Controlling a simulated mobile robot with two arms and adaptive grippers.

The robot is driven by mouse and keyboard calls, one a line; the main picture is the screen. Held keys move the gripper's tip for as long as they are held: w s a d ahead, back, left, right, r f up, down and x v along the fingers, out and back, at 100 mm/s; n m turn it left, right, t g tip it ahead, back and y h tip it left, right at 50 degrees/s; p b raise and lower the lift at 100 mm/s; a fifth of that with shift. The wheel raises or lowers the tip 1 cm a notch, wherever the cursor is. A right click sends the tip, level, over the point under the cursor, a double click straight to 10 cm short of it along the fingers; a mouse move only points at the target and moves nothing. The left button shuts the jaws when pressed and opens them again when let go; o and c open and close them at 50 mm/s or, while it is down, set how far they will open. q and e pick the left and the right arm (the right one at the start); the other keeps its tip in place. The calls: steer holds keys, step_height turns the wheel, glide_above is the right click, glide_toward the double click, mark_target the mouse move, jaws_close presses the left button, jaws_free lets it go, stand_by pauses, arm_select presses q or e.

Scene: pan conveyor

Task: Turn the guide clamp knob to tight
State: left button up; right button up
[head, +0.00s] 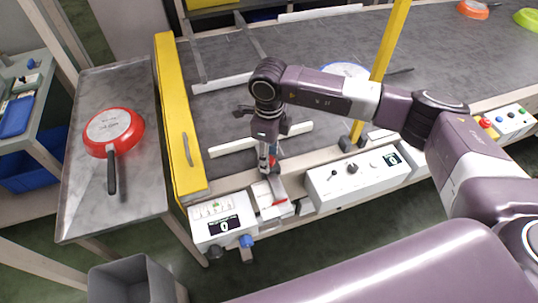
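My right gripper (269,163) points down at the conveyor's front edge, above a small white box (272,206). A grey part with a red mark is on this box, just below the fingertips. I cannot tell whether that part is the guide clamp knob, or whether the fingers touch it. The fingers look close together, but their gap is not clear. White guide rails (223,83) lie on the dark conveyor belt (330,45); one front rail runs behind my gripper. My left gripper is not in view.
A white control box (357,183) with black knobs is right of the gripper; a display box (222,220) is at its left. A yellow post (391,40) and yellow panel (178,120) stand nearby. A red pan (115,132) lies on the left table (85,205).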

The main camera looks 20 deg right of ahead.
step_height(320, 180, up, 12)
stand_by(0.6)
stand_by(0.4)
